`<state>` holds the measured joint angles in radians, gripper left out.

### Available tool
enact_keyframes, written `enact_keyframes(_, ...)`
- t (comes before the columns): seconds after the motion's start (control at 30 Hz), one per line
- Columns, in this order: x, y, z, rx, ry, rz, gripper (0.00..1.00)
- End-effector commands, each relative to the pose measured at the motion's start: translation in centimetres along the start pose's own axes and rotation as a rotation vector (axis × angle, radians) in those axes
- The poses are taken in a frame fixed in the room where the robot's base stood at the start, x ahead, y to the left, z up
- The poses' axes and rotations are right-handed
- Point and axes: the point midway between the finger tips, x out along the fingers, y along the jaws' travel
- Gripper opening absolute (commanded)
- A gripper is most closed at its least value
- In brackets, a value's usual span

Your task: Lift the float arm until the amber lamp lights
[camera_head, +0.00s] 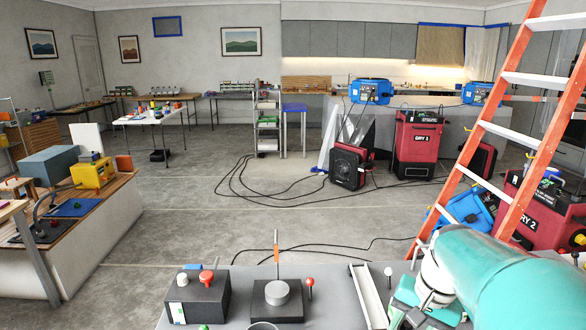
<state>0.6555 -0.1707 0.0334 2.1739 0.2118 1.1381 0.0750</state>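A grey bench (340,285) runs along the bottom of the head view. On it stand a black box (198,297) with a red knob, a grey round cylinder (276,292) on a black base, and an orange upright strip (276,246) behind that cylinder. A thin post with a red ball (310,283) and another with a white ball (388,272) stand to the right. I cannot tell which part is the float arm, and no lit amber lamp can be made out. My teal and white arm crosses the bottom right; my gripper's fingers are not visible.
An orange ladder (500,130) stands at the right, near red machines marked DRY 1 (418,142) and DRY 2 (545,210). Black cables (290,195) lie on the floor. A side counter (95,225) stands at left. Open concrete floor (210,220) lies between.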

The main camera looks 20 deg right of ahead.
Motion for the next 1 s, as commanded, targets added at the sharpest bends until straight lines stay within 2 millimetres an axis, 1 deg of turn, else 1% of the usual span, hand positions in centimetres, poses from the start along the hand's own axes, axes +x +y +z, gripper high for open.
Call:
enact_keyframes(0.03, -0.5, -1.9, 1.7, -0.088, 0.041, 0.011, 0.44)
enact_keyframes(0.1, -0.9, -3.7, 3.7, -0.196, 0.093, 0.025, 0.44)
enact_keyframes(0.17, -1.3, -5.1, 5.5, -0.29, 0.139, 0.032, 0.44)
enact_keyframes(0.2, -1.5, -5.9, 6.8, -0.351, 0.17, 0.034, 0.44)
enact_keyframes(0.3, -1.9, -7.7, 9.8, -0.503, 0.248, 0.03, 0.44)
enact_keyframes(0.4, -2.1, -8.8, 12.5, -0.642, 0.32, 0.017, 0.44)
enact_keyframes(0.5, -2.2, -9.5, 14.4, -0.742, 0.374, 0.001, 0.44)
enact_keyframes(0.57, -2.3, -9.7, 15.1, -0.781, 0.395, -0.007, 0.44)
enact_keyframes(0.6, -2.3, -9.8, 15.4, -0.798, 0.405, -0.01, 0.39)
enact_keyframes(0.67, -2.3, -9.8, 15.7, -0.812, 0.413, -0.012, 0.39)
enact_keyframes(0.9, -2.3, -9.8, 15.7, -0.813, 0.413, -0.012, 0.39)
enact_keyframes(1.0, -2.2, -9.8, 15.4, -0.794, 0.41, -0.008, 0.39)
